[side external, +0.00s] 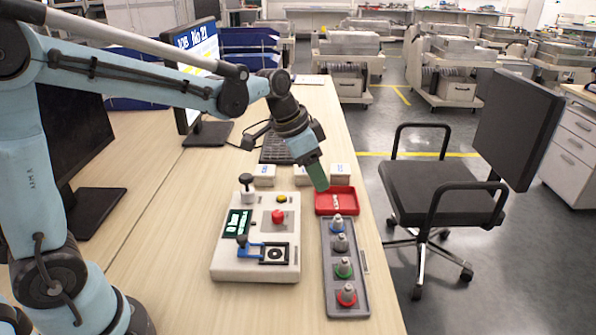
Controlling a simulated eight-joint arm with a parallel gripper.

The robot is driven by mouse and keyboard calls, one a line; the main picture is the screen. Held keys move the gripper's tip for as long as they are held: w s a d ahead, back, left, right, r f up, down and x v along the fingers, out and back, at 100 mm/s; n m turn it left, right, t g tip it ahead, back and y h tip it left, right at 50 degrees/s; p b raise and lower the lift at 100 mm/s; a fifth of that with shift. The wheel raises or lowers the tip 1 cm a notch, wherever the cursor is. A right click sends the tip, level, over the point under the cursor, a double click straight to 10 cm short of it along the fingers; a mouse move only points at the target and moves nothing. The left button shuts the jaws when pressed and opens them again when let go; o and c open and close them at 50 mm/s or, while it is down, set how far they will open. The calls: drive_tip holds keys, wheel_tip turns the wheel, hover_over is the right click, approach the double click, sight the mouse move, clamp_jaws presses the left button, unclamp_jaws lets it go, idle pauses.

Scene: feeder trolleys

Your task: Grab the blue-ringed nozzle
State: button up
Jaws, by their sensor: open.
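The blue-ringed nozzle (338,225) stands upright at the far end of a long grey tray (332,309) on the table. Behind it in the row, toward the camera, stand a grey nozzle (341,243), a green-ringed nozzle (344,268) and a red-ringed nozzle (347,295). My gripper (319,186) points down with green fingers, above or near the left edge of the red tray, beyond the blue-ringed nozzle and a little left of it. It is open and apart from the nozzles. The gap between its fingers is hard to see from this side.
A red tray (349,206) with small pale items lies just beyond the grey tray. A white control box (228,268) with a joystick and red button stands to the left. Small white boxes (265,175) and a keyboard (275,150) lie behind. The table's right edge is close.

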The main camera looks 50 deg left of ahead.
drive_tip(key=w, duration=0.1)
hover_over(337, 216)
drive_tip(key=s+a, duration=0.2)
wheel_tip(337, 216, down, 6)
drive_tip(key=shift+d+x, duration=0.2)
drive_tip(key=shift+x, duration=1)
drive_tip(key=shift+d+x, duration=0.15)
drive_tip(key=shift+x, duration=1)
drive_tip(key=shift+w+d+f, duration=0.1)
drive_tip(key=shift+d+f, duration=0.05)
drive_tip(key=shift+f, duration=0.6)
clamp_jaws()
